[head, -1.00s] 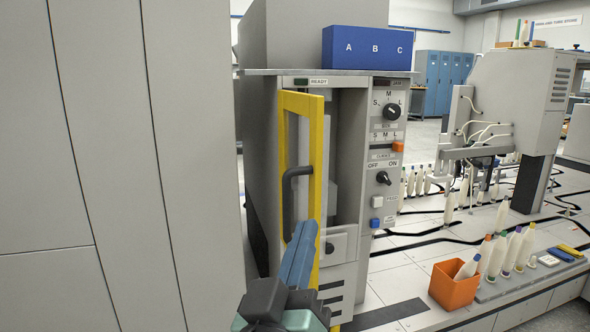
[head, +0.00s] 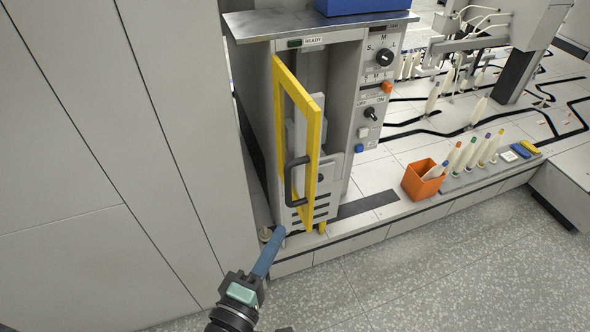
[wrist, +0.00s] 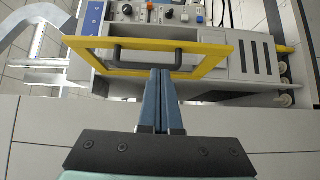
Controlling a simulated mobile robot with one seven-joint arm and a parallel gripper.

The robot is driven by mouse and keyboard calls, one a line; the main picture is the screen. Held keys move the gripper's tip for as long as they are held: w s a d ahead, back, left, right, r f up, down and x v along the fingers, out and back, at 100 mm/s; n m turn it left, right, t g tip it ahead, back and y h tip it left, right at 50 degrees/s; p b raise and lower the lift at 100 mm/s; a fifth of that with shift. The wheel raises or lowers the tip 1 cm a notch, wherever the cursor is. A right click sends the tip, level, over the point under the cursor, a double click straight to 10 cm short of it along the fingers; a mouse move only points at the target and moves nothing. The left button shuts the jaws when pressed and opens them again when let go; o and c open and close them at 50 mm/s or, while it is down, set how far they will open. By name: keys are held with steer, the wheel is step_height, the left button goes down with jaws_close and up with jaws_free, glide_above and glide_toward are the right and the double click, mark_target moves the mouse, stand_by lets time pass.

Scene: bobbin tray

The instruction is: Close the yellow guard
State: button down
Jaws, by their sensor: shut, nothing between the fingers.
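The yellow guard (head: 313,150) is a framed door on the front of the grey machine. It stands open, swung out from the front at an angle. Its dark handle (head: 288,185) is on the side facing my arm; the guard (wrist: 215,67) and handle (wrist: 130,64) also show in the wrist view. My gripper (head: 279,233) has its blue fingers together and empty, near the guard's lower left, below the handle. In the wrist view my gripper's fingertips (wrist: 160,71) overlap the handle bar; I cannot tell whether they touch.
A tall grey panel (head: 100,150) fills the left side. The machine's control panel (head: 376,100) has knobs and buttons right of the guard's opening. An orange bin (head: 421,182) and several bobbins (head: 470,154) stand on the ledge at right. The floor (head: 430,270) in front is clear.

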mark_target(306, 186)
steer(key=p+x, duration=0.1)
steer(key=x, duration=0.8)
steer(key=shift+w+d, duration=0.15)
steer(key=shift+w, duration=0.15)
steer(key=shift+w+d, duration=0.1)
